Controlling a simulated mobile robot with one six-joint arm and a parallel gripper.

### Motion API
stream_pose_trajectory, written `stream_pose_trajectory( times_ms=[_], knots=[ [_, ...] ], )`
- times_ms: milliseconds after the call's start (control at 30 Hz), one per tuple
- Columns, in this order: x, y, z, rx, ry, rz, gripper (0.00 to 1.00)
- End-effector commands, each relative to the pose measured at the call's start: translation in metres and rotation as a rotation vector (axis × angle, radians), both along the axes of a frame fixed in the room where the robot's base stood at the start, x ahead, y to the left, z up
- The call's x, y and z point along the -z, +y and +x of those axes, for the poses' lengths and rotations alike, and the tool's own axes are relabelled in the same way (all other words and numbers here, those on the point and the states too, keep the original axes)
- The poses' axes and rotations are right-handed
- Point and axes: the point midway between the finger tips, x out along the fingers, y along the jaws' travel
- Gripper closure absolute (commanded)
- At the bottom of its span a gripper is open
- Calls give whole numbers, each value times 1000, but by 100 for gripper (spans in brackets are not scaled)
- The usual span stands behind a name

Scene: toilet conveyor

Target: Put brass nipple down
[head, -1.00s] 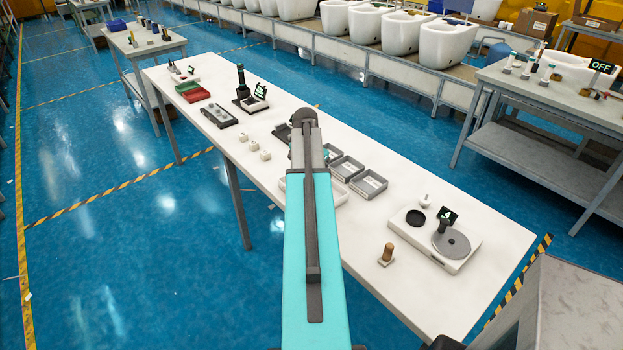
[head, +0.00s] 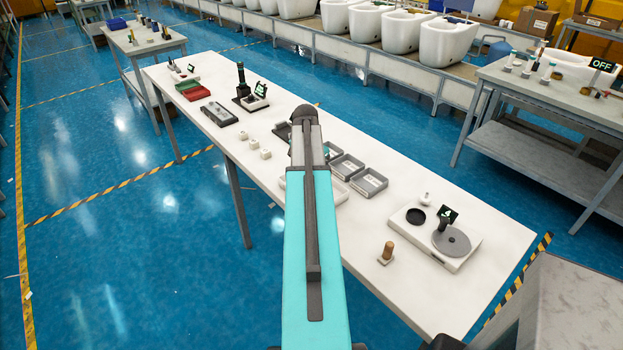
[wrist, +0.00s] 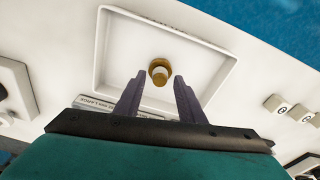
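The brass nipple (wrist: 159,71) is a small gold-brown ring-like piece with a pale centre. In the wrist view it is at the floor of a shallow white square tray (wrist: 207,62). My gripper (wrist: 160,83) is open, with its two dark fingers on either side of the nipple and a visible gap to each. I cannot tell the exact height of the fingertips above the tray floor. In the head view my arm hides the gripper, the nipple and most of the white tray (head: 340,193).
Grey trays (head: 370,181) stand right of my arm on the white table (head: 420,290). A scale (head: 450,242) and a wooden-handled stamp (head: 387,252) are nearer the right end. Small white blocks (head: 265,153) lie left of my arm. A label strip shows by the tray in the wrist view.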

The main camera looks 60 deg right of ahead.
Motion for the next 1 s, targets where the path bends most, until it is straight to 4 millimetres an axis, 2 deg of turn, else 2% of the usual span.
stream_pose_trajectory(
  times_ms=[267,1000],
  knots=[
    [-23,3,1,0,-1,-2,64],
    [-103,12,3,-1,-1,-1,64]
  ],
)
